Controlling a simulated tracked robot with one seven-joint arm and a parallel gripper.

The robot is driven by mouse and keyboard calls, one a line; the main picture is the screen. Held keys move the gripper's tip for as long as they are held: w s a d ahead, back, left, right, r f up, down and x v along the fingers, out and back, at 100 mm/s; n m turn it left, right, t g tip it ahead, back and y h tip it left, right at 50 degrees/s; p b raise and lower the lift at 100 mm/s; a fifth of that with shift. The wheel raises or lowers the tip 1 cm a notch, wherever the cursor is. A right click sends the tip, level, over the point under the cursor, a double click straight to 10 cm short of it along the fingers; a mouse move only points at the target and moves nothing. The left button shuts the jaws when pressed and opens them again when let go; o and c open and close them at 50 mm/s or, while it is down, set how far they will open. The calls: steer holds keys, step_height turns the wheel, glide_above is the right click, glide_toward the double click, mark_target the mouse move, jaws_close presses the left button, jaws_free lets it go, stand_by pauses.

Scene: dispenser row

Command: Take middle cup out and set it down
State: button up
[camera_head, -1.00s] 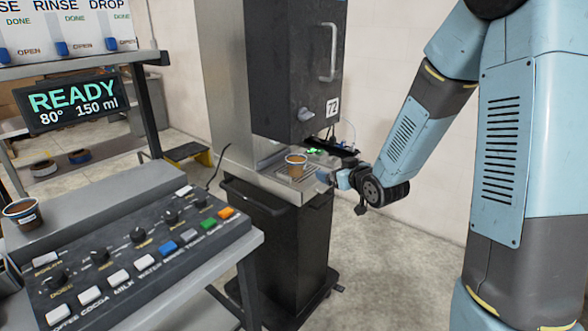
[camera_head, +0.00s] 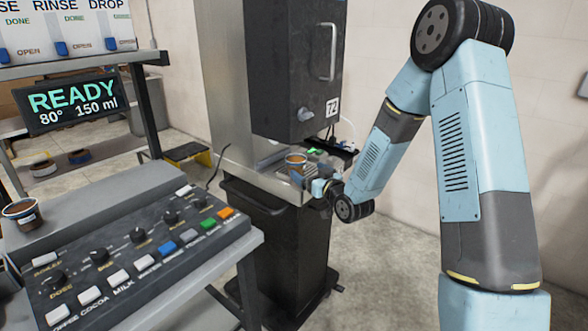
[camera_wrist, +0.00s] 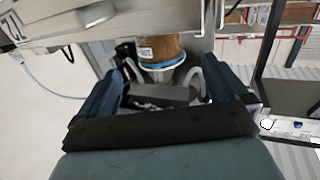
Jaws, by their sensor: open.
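A brown paper cup (camera_head: 296,161) with a white label stands upright on the metal drip tray (camera_head: 270,166) of the dark dispenser. It also shows in the wrist view (camera_wrist: 160,48), just beyond my fingertips and roughly centred between them. My gripper (camera_head: 308,181) is at the front right edge of the tray, close to the cup. In the wrist view my gripper (camera_wrist: 164,72) has its two blue fingers spread wide with nothing held. Whether the fingertips flank the cup is hard to tell.
The dispenser body (camera_head: 295,70) hangs above the tray. A button console (camera_head: 140,255) fills the left foreground, with another filled cup (camera_head: 22,211) beside it. A display (camera_head: 73,102) reads READY, 80°, 150 ml. Floor to the right is clear.

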mark_target(302, 163)
steer(key=shift+x, duration=1)
steer(key=w+a, duration=0.1)
steer(key=w+a+r, duration=0.1)
steer(key=w, duration=0.1)
steer(key=shift+w, duration=0.1)
steer(key=shift+w+a, duration=0.3)
steer(key=shift+w, duration=0.3)
steer(key=c, duration=1.3)
steer(key=shift+o, duration=0.2)
steer(key=shift+r, duration=0.1)
